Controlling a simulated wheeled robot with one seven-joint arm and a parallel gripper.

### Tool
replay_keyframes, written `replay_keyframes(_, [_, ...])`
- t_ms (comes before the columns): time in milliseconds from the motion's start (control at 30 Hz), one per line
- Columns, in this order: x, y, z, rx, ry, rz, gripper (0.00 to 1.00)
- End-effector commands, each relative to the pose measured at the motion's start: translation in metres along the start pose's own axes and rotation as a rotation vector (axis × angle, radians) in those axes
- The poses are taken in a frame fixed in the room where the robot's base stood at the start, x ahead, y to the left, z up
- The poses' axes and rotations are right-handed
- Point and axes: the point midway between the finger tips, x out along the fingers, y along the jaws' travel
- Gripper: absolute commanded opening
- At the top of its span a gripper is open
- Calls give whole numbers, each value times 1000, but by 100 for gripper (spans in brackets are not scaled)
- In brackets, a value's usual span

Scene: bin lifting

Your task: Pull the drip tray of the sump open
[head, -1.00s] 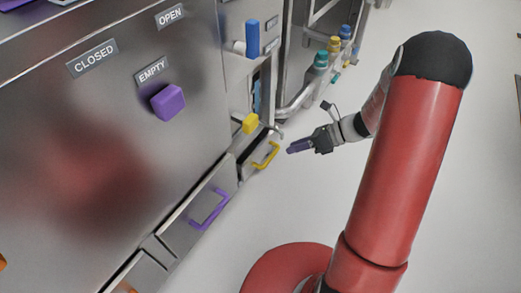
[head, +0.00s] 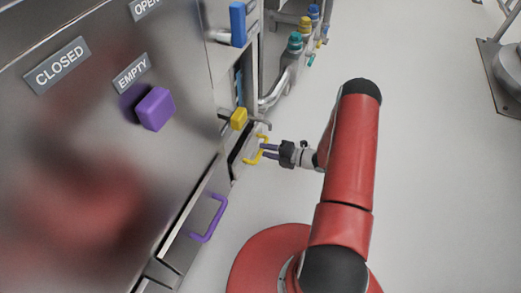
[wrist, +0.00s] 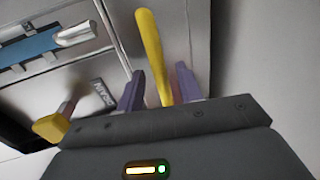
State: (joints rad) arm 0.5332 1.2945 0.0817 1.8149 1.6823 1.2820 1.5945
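A low drawer front (head: 243,148) with a yellow bar handle (head: 260,157) is on the steel cabinet; I take it as the drip tray, though no label naming it is readable. It appears closed. My gripper (head: 268,151) is at this handle, coming from the right. In the wrist view the yellow handle (wrist: 151,50) runs between the two purple fingers (wrist: 159,88), with small gaps beside it. The gripper looks open around the bar, not clamped.
A yellow valve knob (head: 239,118) sits just above the drawer. A purple-handled drawer (head: 209,218) is nearer, and a purple knob (head: 155,108) is on the panel. Pipes with coloured caps (head: 304,27) stand behind.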

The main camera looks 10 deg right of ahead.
Motion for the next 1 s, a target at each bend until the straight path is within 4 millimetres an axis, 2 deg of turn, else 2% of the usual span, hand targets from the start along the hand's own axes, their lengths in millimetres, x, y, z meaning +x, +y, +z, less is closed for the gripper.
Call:
replay_keyframes(33, [8,-1,-1,-1,4,0,36])
replay_keyframes(200, [25,0,0,-2,3,0,36])
replay_keyframes(533, [28,0,0,-2,1,0,36])
replay_keyframes(800, [28,0,0,-2,1,0,0])
replay_keyframes(1000, [28,0,0,-2,1,-1,0])
